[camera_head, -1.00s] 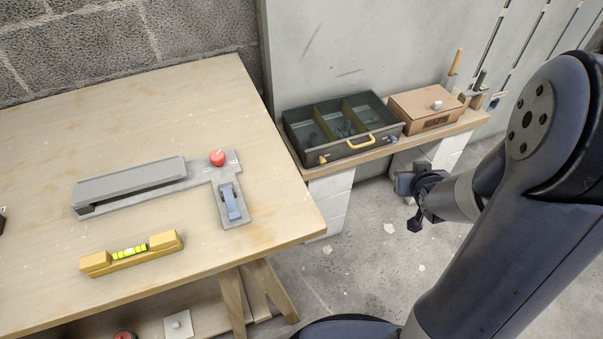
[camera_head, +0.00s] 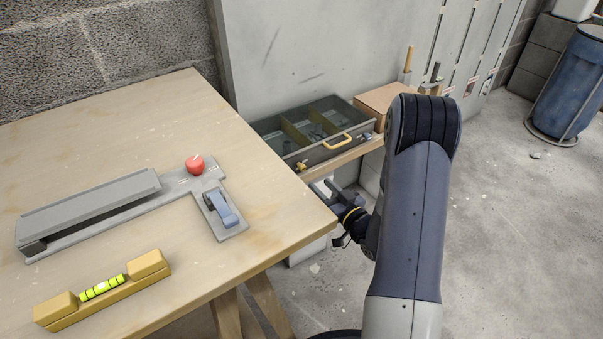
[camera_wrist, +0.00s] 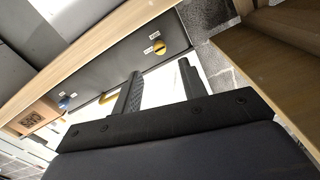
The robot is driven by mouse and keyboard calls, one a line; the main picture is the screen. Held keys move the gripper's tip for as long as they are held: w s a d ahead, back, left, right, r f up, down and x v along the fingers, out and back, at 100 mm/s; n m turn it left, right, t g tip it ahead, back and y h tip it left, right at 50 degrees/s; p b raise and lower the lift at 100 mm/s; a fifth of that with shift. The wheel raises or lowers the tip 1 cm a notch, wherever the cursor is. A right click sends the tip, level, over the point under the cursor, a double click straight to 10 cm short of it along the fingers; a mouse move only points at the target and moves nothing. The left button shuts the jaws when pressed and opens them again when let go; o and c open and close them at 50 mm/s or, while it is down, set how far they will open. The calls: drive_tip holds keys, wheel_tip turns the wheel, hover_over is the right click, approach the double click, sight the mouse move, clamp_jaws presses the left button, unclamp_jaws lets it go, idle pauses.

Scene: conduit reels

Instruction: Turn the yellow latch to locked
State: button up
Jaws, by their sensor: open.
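The yellow latch (camera_wrist: 159,47) is a round knob on the front of the dark grey case, with two small white labels beside it. It also shows small at the case's front left corner in the head view (camera_head: 302,165). The lettering is too small to read. The case (camera_head: 275,149) is open-topped with a yellow handle (camera_head: 336,142) and a blue latch (camera_wrist: 64,103) at its other end. My gripper (camera_wrist: 160,70) is open and empty, with the yellow latch beyond the gap between its fingers, apart from them. In the head view my gripper (camera_head: 324,194) is below and in front of the case.
The workbench (camera_head: 150,110) stands close left of my gripper, its corner near the fingers. On it are a grey fixture with a red knob (camera_head: 194,164) and blue lever (camera_head: 222,208), and a yellow spirit level (camera_head: 105,288). A cardboard box (camera_head: 385,100) sits right of the case.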

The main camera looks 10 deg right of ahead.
sight(304, 169)
drive_tip(key=b+x, duration=0.1)
drive_tip(key=x, duration=0.7)
drive_tip(key=shift+w+a, duration=0.2)
drive_tip(key=shift+w, duration=0.15)
drive_tip(key=shift+c, duration=0.4)
clamp_jaws()
